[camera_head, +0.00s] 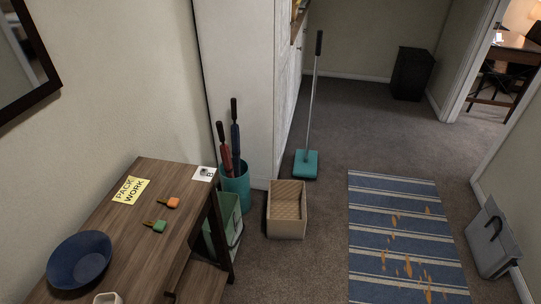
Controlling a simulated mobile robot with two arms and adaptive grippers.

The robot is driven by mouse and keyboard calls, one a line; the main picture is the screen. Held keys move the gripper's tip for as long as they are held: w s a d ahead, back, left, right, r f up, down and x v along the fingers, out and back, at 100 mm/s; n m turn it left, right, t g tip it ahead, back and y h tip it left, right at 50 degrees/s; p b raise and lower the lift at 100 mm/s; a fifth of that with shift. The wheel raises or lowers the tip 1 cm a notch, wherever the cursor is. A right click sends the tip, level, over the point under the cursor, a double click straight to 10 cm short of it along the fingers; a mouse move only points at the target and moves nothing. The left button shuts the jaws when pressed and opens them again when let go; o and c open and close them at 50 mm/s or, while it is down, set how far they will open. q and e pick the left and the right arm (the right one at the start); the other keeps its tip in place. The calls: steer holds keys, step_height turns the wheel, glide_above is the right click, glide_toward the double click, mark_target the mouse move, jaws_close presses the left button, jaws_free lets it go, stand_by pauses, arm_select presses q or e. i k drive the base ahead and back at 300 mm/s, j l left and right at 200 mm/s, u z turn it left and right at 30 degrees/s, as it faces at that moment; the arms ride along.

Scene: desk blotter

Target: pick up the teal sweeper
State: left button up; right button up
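The teal sweeper (306,164) stands upright on the grey carpet, near the corner of the white cabinet. Its flat teal head is on the floor and its long grey pole rises to a dark grip at the top. The handle leans slightly to the right. Neither of my grippers shows in the head view.
A tan box (287,226) stands in front of the sweeper. A teal umbrella stand (236,184) is to its left by the wooden table (150,245). A striped blue rug (400,208) with orange crumbs lies at right, beside a grey bag (490,240). Carpet behind the sweeper is clear.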

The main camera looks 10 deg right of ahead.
mark_target(305, 161)
steer(key=i+l+u, duration=0.2)
steer(key=u, duration=0.15)
steer(key=i+l+u, duration=0.2)
steer(key=l+u, duration=0.15)
steer(key=l, duration=0.15)
steer(key=i+l+u, duration=0.15)
steer(key=l+u, duration=0.2)
